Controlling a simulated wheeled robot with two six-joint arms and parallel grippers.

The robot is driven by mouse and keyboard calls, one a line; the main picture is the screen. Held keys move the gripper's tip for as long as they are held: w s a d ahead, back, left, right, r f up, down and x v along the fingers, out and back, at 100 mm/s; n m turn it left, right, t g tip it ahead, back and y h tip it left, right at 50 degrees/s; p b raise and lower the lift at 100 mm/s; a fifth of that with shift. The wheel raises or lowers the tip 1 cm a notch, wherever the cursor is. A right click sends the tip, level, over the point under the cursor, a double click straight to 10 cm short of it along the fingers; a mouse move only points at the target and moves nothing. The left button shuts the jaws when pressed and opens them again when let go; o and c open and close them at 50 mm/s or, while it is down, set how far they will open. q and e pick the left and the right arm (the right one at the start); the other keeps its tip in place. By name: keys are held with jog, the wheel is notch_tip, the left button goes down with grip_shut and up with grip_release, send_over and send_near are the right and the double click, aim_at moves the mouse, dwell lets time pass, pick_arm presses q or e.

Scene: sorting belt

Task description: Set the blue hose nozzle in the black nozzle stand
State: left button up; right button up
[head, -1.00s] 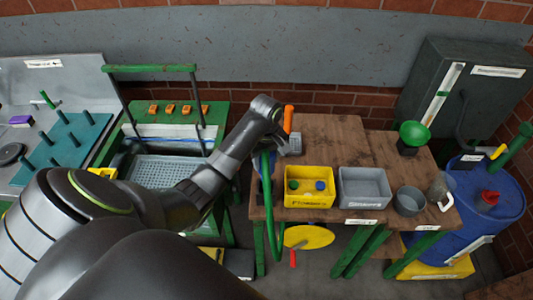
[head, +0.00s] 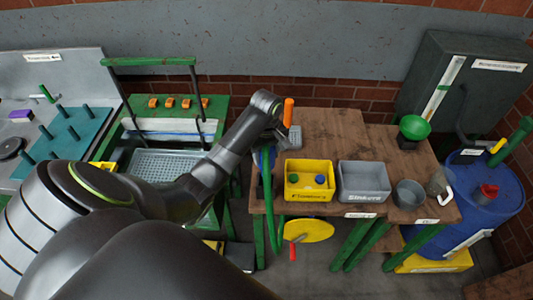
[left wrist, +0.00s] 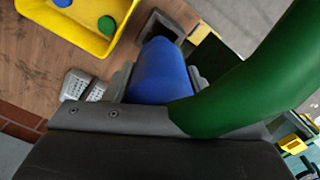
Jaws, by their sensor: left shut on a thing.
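The blue hose nozzle (left wrist: 160,72) is between the fingers of my left gripper (left wrist: 163,88), which is shut on it. The green hose (left wrist: 228,85) runs from the gripper to the upper right in the left wrist view. In the head view the hose (head: 267,205) hangs in a loop at the table's left end. The black nozzle stand (left wrist: 163,26), a dark square socket, shows just beyond the nozzle's far end in the left wrist view. The nozzle overlaps its edge in the picture; I cannot tell whether they touch. In the head view the stand is hard to make out. My right gripper is out of view.
A yellow bin (head: 307,194) with a green and a blue piece stands right of the gripper, then a grey bin (head: 363,196) and a grey pot (head: 410,194). A grey ridged object (left wrist: 76,84) lies close to the gripper. Bare wooden table (head: 330,125) lies behind the bins.

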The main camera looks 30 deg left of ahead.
pick_arm(q)
jog(key=shift+f, duration=1.8)
jog(key=shift+f, duration=0.1)
jog(key=shift+f+b, duration=0.75)
jog(key=shift+f, duration=0.5)
jog(key=shift+f, duration=0.2)
jog(key=shift+f, duration=0.55)
jog(key=shift+f, duration=0.6)
